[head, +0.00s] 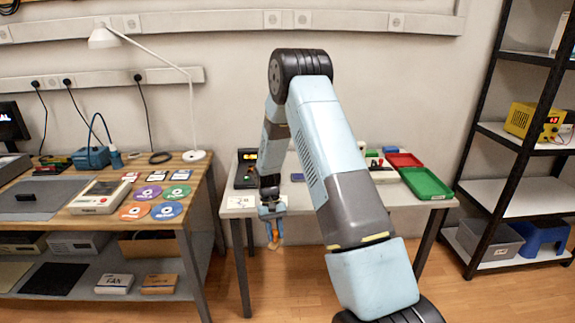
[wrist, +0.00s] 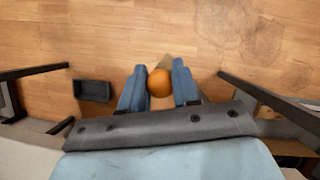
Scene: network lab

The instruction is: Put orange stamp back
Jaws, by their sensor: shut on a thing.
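My gripper (head: 272,222) hangs pointing down in front of the white table's front edge, above the wooden floor. Its two blue fingers (wrist: 160,88) are shut on the orange stamp. In the wrist view the orange stamp's round knob (wrist: 160,83) sits between the fingertips, with a tan part just beyond it. In the head view only a small orange bit of the stamp (head: 271,239) shows between the fingers. The rest of it is hidden.
The white table (head: 300,203) carries a black device (head: 245,170), a red tray (head: 404,160), a green tray (head: 427,184) and small coloured items. A dark box (wrist: 92,91) shows left in the wrist view. A wooden workbench (head: 90,215) stands left, black shelving (head: 515,192) right.

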